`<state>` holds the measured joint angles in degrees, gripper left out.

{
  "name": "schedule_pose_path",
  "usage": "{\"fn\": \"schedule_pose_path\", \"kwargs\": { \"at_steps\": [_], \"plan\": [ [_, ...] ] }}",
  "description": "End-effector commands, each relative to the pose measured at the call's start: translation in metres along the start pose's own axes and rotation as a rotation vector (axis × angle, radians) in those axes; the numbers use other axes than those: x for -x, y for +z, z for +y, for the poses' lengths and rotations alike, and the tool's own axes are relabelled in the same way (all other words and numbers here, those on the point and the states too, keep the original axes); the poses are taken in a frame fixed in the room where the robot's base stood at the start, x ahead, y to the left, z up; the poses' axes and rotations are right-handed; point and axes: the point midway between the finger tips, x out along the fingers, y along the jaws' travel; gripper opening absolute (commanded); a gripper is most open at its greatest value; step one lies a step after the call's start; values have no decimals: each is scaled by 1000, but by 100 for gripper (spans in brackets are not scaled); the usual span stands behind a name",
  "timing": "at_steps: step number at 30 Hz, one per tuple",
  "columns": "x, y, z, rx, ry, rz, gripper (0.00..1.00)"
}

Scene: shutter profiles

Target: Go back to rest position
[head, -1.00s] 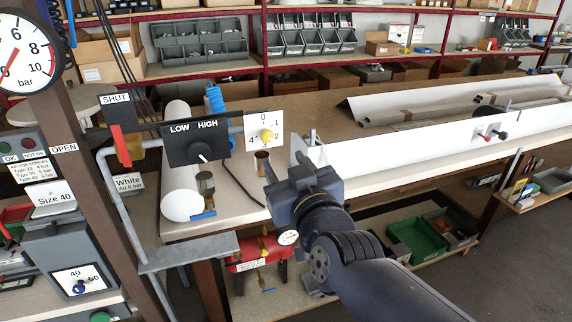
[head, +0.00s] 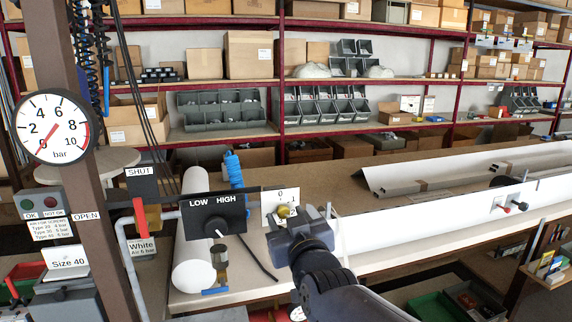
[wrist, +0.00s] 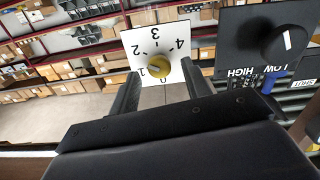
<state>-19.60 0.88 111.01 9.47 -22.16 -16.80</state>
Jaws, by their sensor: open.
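My gripper (head: 290,222) is in front of the white dial plate (head: 270,208) with its yellow knob (head: 284,211). In the wrist view the two dark fingers of my gripper (wrist: 158,92) stand wide apart with nothing between them. The yellow knob (wrist: 157,68) and its numbered plate (wrist: 178,38) show beyond the fingertips, apart from them as far as I can tell. The knob's pointer is near 1 in the wrist view. In the head view my gripper hides part of the plate.
The black LOW/HIGH switch panel (head: 213,215) is left of the dial. A pressure gauge (head: 52,128) on a brown post, a red SHUT/OPEN lever (head: 139,216) and a white roll (head: 192,262) stand farther left. A long white profile (head: 440,216) lies along the bench to the right.

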Motion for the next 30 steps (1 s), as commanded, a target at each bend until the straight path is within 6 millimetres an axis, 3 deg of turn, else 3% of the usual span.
{"fn": "schedule_pose_path", "kwargs": {
  "at_steps": [6,20,25,30],
  "plan": [
    [-16,0,0,-1,0,-2,46],
    [-15,0,0,-18,0,0,46],
    [-8,0,0,0,0,2,46],
    [12,0,0,-1,0,4,46]
  ]
}}
